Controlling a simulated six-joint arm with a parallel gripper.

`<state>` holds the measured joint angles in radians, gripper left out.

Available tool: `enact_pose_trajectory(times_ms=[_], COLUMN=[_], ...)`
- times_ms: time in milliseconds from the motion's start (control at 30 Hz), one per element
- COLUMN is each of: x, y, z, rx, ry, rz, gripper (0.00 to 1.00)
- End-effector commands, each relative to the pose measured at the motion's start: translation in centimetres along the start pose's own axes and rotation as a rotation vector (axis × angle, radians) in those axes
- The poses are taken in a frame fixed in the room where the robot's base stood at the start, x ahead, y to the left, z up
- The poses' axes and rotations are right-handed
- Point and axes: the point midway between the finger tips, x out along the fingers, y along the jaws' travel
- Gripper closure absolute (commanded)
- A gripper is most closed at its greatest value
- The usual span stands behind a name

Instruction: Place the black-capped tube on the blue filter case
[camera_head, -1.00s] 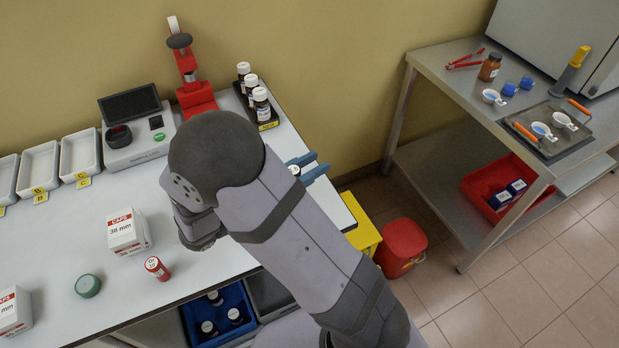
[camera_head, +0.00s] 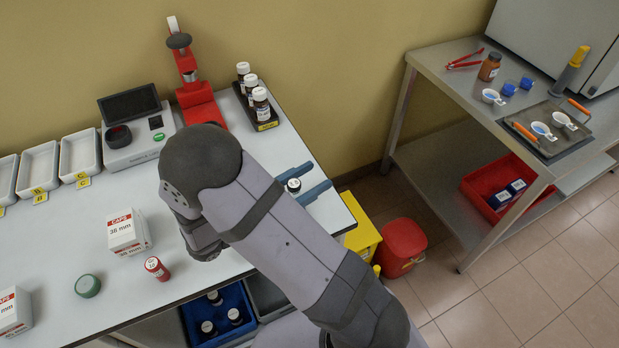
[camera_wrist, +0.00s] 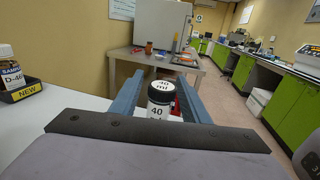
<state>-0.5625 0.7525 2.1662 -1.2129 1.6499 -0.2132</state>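A small container with a black-rimmed cap and a white disc on top, its white label reading "40", stands near the right end of the white bench (camera_head: 180,240). It shows in the head view (camera_head: 293,185) and in the wrist view (camera_wrist: 160,103). I take it for the black-capped tube. My gripper (camera_head: 311,181) has its blue fingers apart, one on each side of the container, with a gap visible in the wrist view (camera_wrist: 158,95). I cannot surely tell which thing is the blue filter case; small blue objects (camera_head: 508,89) sit on the metal table.
A black rack of bottles (camera_head: 266,125) stands behind the gripper. A red stand (camera_head: 196,98), white box (camera_head: 125,234), green cap (camera_head: 87,286) and red cylinder (camera_head: 157,268) are on the bench. Yellow (camera_head: 362,236) and red (camera_head: 402,242) bins stand between bench and metal table (camera_head: 445,77).

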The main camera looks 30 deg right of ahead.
Motion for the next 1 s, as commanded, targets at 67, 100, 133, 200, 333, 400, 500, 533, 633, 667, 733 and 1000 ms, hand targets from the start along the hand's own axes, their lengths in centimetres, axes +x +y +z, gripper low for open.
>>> enact_pose_trajectory(times_ms=[67, 100, 133, 200, 333, 400, 500, 533, 633, 667, 733, 1000], x=[0.0, 0.0, 0.0, 0.0, 0.0, -0.3, -1.3, -1.7, -3.2, -3.7, -5.0, -9.6], y=[0.0, 0.0, 0.0, 0.0, 0.0, 0.1, 0.1, 0.1, 0.1, 0.1, 0.1, 0.1], z=[0.0, 0.0, 0.0, 0.0, 0.3, 0.2, 0.1, 0.1, 0.0, 0.0, 0.0, 0.1], rx=[0.000, 0.000, 0.000, 0.000, 0.001, 0.001, 0.001, 0.002, 0.003, 0.003, 0.003, 0.002], ry=[0.000, 0.000, 0.000, 0.000, 0.000, 0.000, 0.000, 0.000, 0.001, 0.001, 0.001, 0.002], rz=[0.000, 0.000, 0.000, 0.000, 0.000, 0.002, 0.004, 0.004, 0.005, 0.006, 0.006, 0.004], gripper=[0.59, 0.59, 0.59, 0.59, 0.59, 0.59, 0.59, 0.59, 0.59, 0.59, 0.59, 0.59])
